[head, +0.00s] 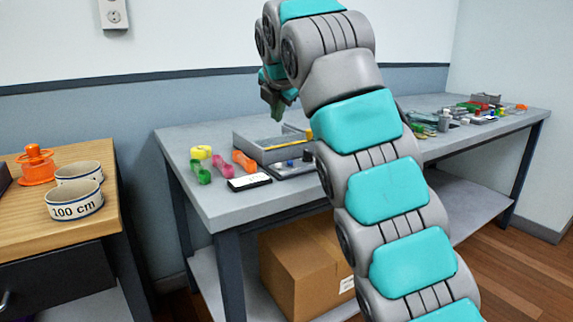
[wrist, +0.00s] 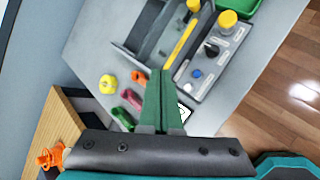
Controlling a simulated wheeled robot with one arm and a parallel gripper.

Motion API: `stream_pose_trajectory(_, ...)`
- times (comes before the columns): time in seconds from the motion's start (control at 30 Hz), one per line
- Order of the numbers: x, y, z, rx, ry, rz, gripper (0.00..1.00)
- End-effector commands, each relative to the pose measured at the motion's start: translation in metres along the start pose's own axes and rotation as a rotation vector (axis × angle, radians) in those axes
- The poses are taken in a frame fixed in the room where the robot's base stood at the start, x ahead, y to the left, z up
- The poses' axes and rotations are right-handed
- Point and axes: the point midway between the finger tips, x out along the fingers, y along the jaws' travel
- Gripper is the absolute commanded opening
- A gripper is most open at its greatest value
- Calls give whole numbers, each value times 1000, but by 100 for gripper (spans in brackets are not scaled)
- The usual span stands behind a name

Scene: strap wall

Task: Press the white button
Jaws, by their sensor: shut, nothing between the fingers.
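A grey control box (wrist: 212,62) lies on the grey table, with a large yellow button, a black knob (wrist: 211,49) and a blue button (wrist: 196,73) on its top. In the head view the box (head: 292,171) is partly hidden by my arm. My gripper (wrist: 160,72) has its green fingers together and empty. In the head view my gripper (head: 274,112) hangs above the table, apart from the box.
A grey tray (head: 262,150) with a yellow bar stands beside the box. Yellow, pink, green and orange pieces (head: 201,165) and a black-and-white item (head: 250,182) lie to its left. A wooden table (head: 95,225) holds rings marked 100 cm. Clutter (head: 475,110) covers the table's far right.

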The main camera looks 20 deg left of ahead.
Motion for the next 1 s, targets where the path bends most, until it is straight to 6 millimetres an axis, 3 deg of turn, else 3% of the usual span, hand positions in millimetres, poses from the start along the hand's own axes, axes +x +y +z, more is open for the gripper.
stream_pose_trajectory(0.63,-2,-2,-2,-10,-10,10,0)
stream_pose_trajectory(1.0,14,-14,-11,-1,-6,1,0)
